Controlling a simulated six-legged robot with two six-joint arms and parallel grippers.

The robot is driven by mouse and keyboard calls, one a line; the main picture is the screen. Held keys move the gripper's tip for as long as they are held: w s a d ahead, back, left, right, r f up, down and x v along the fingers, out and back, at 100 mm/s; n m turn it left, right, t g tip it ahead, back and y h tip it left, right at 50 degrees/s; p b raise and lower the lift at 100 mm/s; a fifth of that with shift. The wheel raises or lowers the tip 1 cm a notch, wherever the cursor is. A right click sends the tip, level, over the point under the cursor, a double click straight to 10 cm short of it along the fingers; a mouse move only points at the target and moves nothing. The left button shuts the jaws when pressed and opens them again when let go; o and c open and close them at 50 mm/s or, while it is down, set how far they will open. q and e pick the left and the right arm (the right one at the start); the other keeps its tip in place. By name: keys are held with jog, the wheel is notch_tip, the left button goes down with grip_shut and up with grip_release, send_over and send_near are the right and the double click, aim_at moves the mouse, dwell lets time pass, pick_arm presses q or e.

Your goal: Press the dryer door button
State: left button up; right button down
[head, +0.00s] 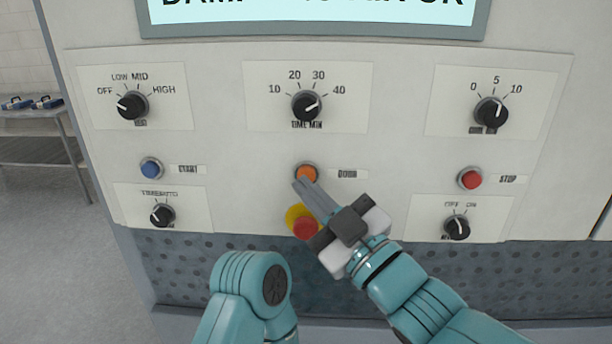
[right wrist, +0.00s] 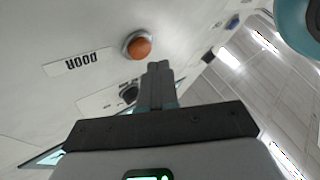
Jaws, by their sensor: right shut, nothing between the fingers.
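The orange door button (head: 307,173) sits in a grey ring at the middle of the panel, with a label reading DOOR to its right. It also shows in the right wrist view (right wrist: 139,47), close beside my fingertips. My right gripper (head: 303,188) is shut and empty, its tips just below the orange button in the head view. I cannot tell whether they touch it. In the right wrist view the gripper (right wrist: 157,68) points towards the panel, with the button left of the tips. My left gripper is not in view; only a teal arm part shows at the bottom.
A blue start button (head: 151,168) is at left and a red stop button (head: 470,179) at right. A red emergency button (head: 304,228) on yellow is partly behind my right gripper. Knobs (head: 307,105) line the panel. A metal table (head: 40,140) stands far left.

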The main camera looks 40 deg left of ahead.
dwell(0.6)
jog(key=shift+w+a, duration=0.25)
jog(key=shift+w, duration=0.1)
jog(key=shift+w+a, duration=0.25)
jog(key=shift+w, duration=0.2)
dwell(0.9)
jog(key=shift+s, duration=0.1)
jog(key=shift+s+d+b, duration=0.5)
jog(key=shift+s+b, duration=0.2)
jog(key=shift+s, duration=0.05)
